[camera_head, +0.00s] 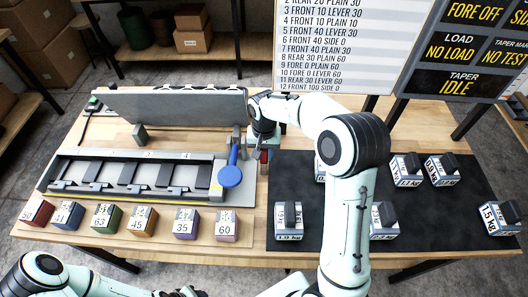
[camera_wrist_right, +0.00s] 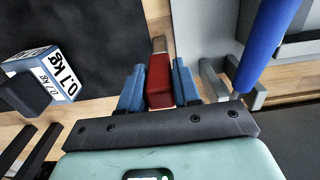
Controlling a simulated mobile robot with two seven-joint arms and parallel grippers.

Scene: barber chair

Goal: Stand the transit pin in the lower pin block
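The transit pin (camera_wrist_right: 159,82) appears as a red body with a pale metal end in the right wrist view. It sits between the blue fingers of my right gripper (camera_wrist_right: 159,88), which look closed against both its sides. In the head view, my right gripper (camera_head: 264,153) is just right of the blue lever, with a little red showing. I cannot tell for certain which part is the lower pin block; a grey forked bracket (camera_wrist_right: 222,82) stands right of the pin, apart from it. My left arm is at the bottom left, its fingertips unclear.
The blue lever (camera_head: 230,176) stands by the grey bench unit (camera_head: 140,178). A long grey panel (camera_head: 175,105) rises behind. Several labelled kilogram weights stand on the black mat (camera_head: 335,235) at right. My right arm hides part of the mat.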

